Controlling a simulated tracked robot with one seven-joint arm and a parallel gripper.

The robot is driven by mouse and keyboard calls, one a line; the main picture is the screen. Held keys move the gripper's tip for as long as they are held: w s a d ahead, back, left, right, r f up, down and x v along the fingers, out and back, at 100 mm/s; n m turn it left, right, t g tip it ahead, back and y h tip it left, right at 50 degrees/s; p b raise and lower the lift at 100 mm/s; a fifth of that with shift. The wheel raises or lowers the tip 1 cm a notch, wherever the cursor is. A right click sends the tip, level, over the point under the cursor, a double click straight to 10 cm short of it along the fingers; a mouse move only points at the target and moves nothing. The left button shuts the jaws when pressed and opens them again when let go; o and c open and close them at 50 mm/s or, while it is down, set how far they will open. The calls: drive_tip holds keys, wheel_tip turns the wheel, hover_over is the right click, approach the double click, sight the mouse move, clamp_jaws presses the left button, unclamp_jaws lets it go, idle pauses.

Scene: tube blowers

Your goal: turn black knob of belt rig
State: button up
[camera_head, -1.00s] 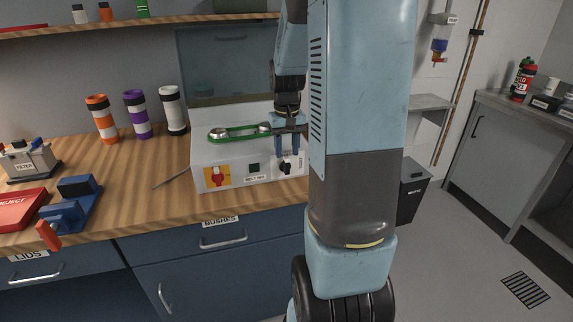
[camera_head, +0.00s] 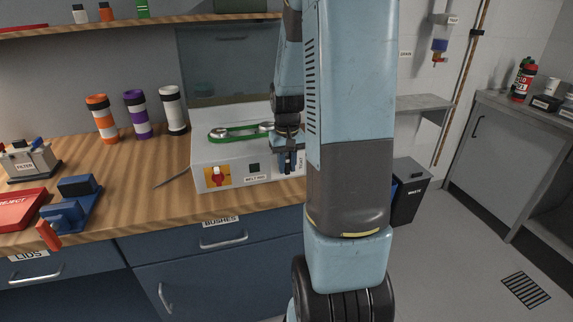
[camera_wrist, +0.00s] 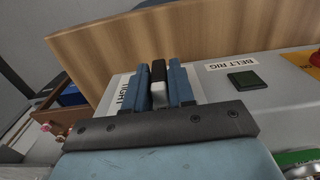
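The belt rig (camera_head: 230,154) is a pale grey box on the bench, with a green belt loop on top. Its front has a red knob on a yellow plate (camera_head: 217,177) and a dark square button (camera_head: 253,168). The black knob (camera_wrist: 158,72), with a pale part, shows in the wrist view next to a label reading TIGHT. My gripper (camera_head: 290,168) is at the right end of the rig's front. In the wrist view its blue fingers (camera_wrist: 160,80) stand on both sides of the knob, close against it. In the head view the fingers mostly hide the knob.
Orange, purple and white banded cylinders (camera_head: 136,113) stand left of the rig. A blue device (camera_head: 72,205) and a red tray (camera_head: 18,207) lie further left.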

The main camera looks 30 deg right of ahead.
clamp_jaws()
drive_tip(key=shift+d+y, duration=0.1)
drive_tip(key=shift+y, duration=0.2)
drive_tip(key=shift+s+d+t+y, duration=0.1)
drive_tip(key=shift+d+t+y, duration=0.1)
drive_tip(key=shift+y, duration=0.35)
drive_tip(key=shift+s+d+t+y, duration=0.1)
drive_tip(key=shift+t+y, duration=0.1)
drive_tip(key=shift+y, duration=0.35)
drive_tip(key=shift+w+a, duration=0.1)
drive_tip(key=shift+o, duration=2)
unclamp_jaws()
